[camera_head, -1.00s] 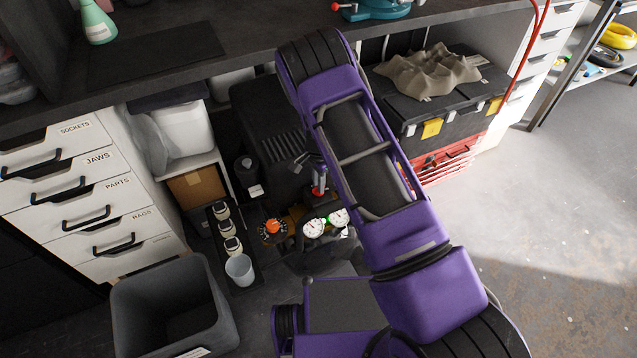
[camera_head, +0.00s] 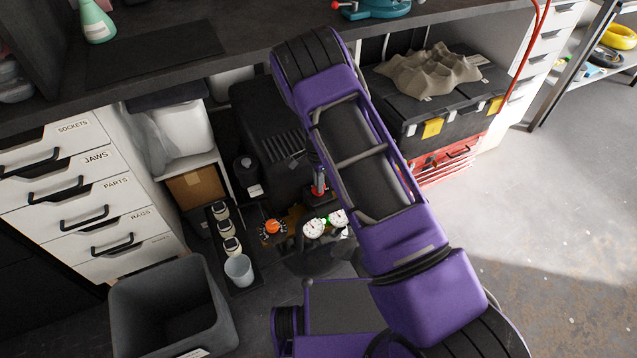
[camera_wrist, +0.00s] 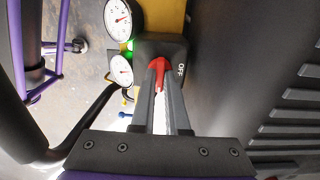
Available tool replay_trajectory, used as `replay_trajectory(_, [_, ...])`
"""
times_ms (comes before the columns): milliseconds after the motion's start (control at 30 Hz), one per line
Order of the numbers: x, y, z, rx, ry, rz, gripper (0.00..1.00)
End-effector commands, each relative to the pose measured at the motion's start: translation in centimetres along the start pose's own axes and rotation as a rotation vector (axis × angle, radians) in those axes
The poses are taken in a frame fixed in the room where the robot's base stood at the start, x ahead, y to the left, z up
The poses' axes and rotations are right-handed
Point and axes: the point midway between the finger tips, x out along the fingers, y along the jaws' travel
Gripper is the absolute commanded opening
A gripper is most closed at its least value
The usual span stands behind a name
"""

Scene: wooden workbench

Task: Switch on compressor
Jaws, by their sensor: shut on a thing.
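The compressor (camera_head: 281,143) stands under the workbench, dark with a finned housing. Its red switch lever (camera_head: 318,191) sits on a black switch box (camera_wrist: 178,48) marked OFF. In the wrist view, my gripper (camera_wrist: 160,72) is shut on the red switch lever, with the fingertips on either side of it. The OFF lettering shows just right of the fingers. Two round white gauges (camera_head: 314,228) are beside the box, with a small green part between them. An orange knob (camera_head: 272,227) is to their left. My arm hides the compressor's right side in the head view.
The workbench edge (camera_head: 240,62) overhangs the compressor. A grey bin (camera_head: 128,316), cups on a narrow black tray (camera_head: 246,287) and white drawers (camera_head: 92,190) stand left. A black toolbox (camera_head: 455,121) is right of my arm. The floor at right is clear.

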Motion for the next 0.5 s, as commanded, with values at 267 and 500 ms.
replay_trajectory(267, [-0.02, -0.02, 0.01, 0.0, 0.0, 0.0, 0.42])
replay_trajectory(500, [-0.26, -0.04, 0.01, 0.0, 0.0, -0.001, 0.42])
